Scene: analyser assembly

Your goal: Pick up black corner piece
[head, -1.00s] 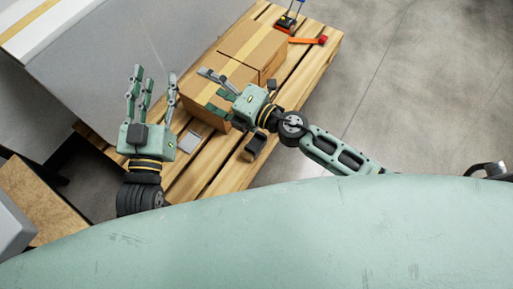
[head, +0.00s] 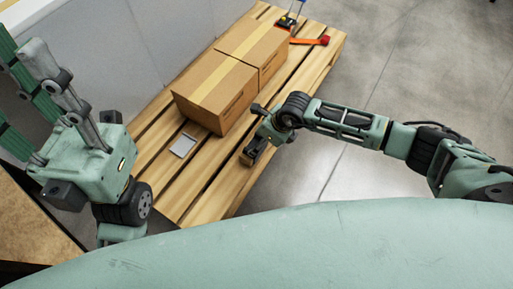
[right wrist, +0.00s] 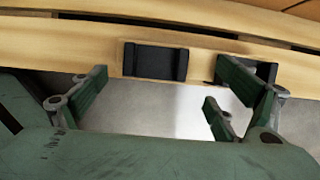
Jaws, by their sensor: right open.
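The black corner piece (head: 250,156) sits near the front right edge of the wooden pallet (head: 205,203). In the right wrist view a black block (right wrist: 155,61) stands on the pallet's edge board, in the gap between my spread fingers. A second black patch (right wrist: 267,71) shows behind a right-hand finger; I cannot tell if it belongs to the same piece. My right gripper (head: 262,134) is directly above the piece, open and empty. Whether it touches is unclear. My left gripper (head: 30,55) is raised at the left, fingers spread and empty.
Two taped cardboard boxes (head: 215,87) stand on the pallet further back. A flat grey plate (head: 183,146) lies on the slats in front of them. An orange tool (head: 312,41) lies at the far end. Clear concrete floor (head: 385,65) is to the right.

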